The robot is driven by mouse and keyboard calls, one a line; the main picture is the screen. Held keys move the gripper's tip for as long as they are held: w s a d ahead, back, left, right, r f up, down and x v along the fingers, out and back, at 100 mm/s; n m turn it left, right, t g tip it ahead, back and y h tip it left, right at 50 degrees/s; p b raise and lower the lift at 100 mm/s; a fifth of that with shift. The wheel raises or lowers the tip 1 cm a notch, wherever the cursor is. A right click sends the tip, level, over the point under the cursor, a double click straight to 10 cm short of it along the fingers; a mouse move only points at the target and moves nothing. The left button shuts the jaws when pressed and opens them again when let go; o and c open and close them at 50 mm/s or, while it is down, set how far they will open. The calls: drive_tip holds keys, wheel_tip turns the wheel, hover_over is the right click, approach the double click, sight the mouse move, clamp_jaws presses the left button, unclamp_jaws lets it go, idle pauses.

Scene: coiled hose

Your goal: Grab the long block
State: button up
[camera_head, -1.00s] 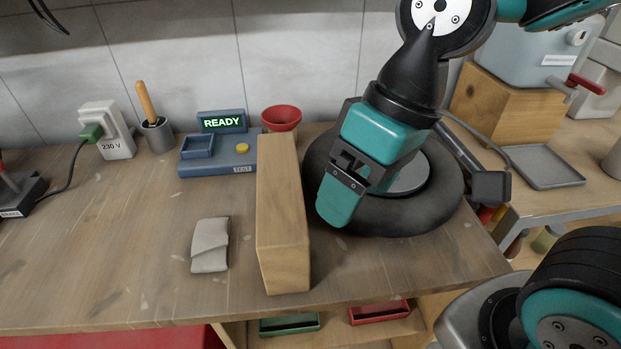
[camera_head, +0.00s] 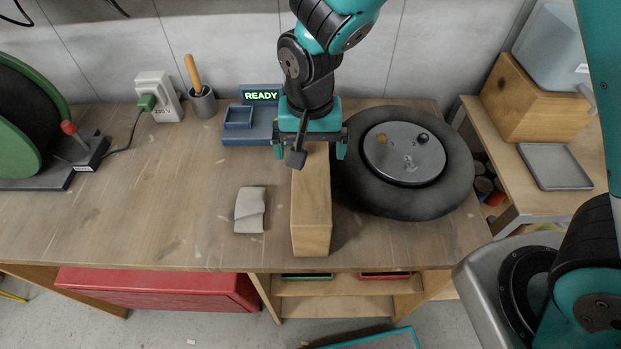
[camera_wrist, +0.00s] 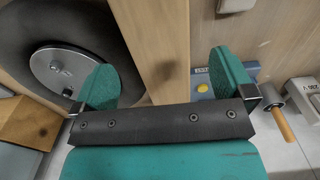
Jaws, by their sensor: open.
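The long block (camera_head: 311,215) is a pale wooden bar on the workbench, its long side running from the front edge toward the back. My gripper (camera_head: 310,152) points down over the block's far part, one finger on each side of it. In the wrist view the block (camera_wrist: 160,40) shows between the two teal fingers of my gripper (camera_wrist: 165,80). The jaws are open, with visible room beside the block. I cannot tell whether the fingers reach below its top. My gripper hides the block's far end in the head view.
A black tyre-like ring with a metal disc (camera_head: 405,155) lies close right of the block. A folded grey cloth (camera_head: 250,210) lies to the left. Behind stand a blue test unit (camera_head: 238,120) with a READY display and a tool cup (camera_head: 202,102). The bench's left middle is clear.

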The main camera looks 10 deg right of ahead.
sight(311, 164)
drive_tip(key=shift+d+f+p, duration=0.1)
drive_tip(key=shift+f+p, duration=1.2)
drive_tip(key=shift+f, duration=2.45)
drive_tip(key=c, duration=1.7)
drive_tip(key=shift+r, duration=0.1)
drive_tip(key=shift+c, duration=0.3)
drive_tip(key=shift+r, duration=0.1)
